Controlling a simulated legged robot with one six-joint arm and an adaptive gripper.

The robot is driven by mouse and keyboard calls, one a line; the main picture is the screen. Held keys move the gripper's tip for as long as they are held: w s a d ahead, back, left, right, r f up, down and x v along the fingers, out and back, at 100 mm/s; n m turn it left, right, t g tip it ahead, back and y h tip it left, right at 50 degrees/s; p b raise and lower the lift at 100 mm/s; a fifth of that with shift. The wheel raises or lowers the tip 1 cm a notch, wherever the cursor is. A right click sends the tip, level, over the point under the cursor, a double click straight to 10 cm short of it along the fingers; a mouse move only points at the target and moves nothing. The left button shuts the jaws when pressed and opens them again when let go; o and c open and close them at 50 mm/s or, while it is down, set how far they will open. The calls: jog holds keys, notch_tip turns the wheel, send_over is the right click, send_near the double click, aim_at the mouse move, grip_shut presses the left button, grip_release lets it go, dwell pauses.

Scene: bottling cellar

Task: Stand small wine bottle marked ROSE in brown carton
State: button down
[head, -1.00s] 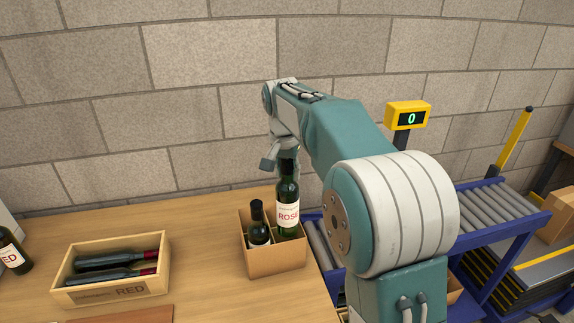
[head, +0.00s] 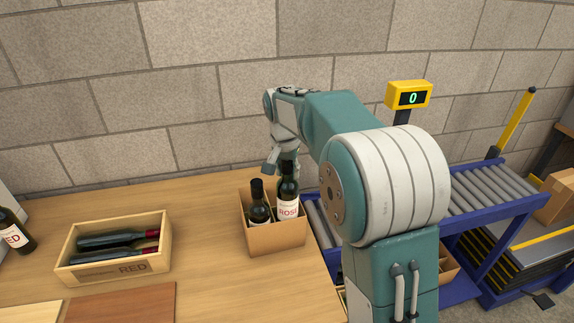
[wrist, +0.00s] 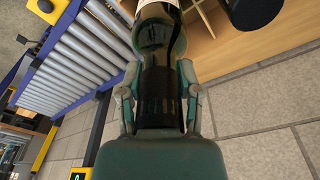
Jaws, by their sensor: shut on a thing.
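The ROSE bottle (head: 288,207) is dark green with a white label and stands upright in the right part of the brown carton (head: 277,241). Its lower end is hidden behind the carton's front wall. My gripper (wrist: 160,88) is shut on the neck of this bottle, with a finger on each side in the wrist view. In the head view my gripper (head: 284,168) is at the bottle's top, partly hidden by the arm. Another dark bottle (head: 257,206) stands in the carton's left part.
A wooden crate marked RED (head: 120,268) holds dark bottles lying down. A roller conveyor (head: 487,199) lies right of the table. Table space (head: 205,230) between crate and carton is clear.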

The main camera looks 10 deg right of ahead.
aim_at(287, 188)
jog(key=shift+f, duration=2.8)
jog(key=shift+c, duration=1)
grip_release()
jog(key=shift+o, duration=1)
jog(key=shift+f, duration=0.1)
jog(key=shift+r, duration=4.55)
